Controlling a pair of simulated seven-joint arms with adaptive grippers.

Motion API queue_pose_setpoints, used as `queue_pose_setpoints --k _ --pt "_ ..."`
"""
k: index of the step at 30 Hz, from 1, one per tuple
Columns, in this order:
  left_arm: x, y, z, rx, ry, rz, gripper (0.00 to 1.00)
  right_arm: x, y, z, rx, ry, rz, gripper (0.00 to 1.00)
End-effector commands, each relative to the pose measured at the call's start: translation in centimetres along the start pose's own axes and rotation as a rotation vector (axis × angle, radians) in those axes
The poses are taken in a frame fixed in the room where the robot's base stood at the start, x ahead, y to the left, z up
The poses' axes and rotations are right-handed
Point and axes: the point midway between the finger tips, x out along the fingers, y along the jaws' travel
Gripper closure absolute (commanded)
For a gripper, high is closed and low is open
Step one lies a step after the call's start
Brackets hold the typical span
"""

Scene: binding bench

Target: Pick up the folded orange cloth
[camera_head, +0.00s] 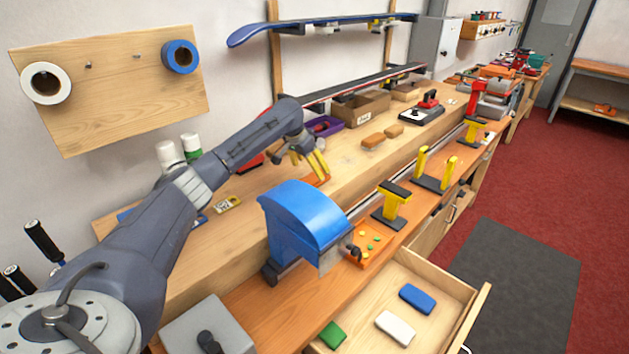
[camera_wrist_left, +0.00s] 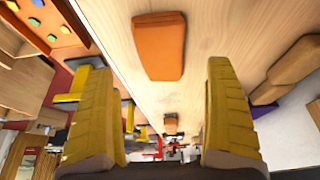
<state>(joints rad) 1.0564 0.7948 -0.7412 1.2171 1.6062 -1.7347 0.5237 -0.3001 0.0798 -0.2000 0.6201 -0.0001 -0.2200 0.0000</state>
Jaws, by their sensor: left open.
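The folded orange cloth (camera_wrist_left: 160,46) lies flat on the wooden bench top in the left wrist view. It is a rounded, slab-like block beyond and between my fingertips, apart from them. In the head view a small part of the cloth (camera_head: 316,182) shows below my left gripper (camera_head: 309,163); the fingers and the blue machine hide the rest. My left gripper is above the bench with its yellow fingers apart. In the left wrist view the gripper (camera_wrist_left: 162,80) has nothing between its fingers. My right gripper is not in view.
A blue-hooded machine (camera_head: 305,220) stands just in front of the cloth. Brown blocks (camera_head: 373,141), a purple bin (camera_head: 324,127) and a cardboard box (camera_head: 361,108) are further along the bench. White bottles (camera_head: 168,155) stand behind my left arm. An open drawer (camera_head: 385,290) juts out in front.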

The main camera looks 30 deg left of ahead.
Motion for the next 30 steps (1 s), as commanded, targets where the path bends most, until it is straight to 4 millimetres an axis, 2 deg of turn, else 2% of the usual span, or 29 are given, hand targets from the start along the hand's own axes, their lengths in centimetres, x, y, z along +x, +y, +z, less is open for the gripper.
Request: queue_pose_setpoints --k 8,19,30 --pt "1.3 0.0 0.0 -0.001 0.0 0.001 0.13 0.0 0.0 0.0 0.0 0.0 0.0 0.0" --pt "5.3 -0.1 0.0 -0.002 0.0 0.001 0.13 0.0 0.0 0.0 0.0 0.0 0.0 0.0" --pt "5.9 -0.2 0.0 0.0 0.001 0.0 0.13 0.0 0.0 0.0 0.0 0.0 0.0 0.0"
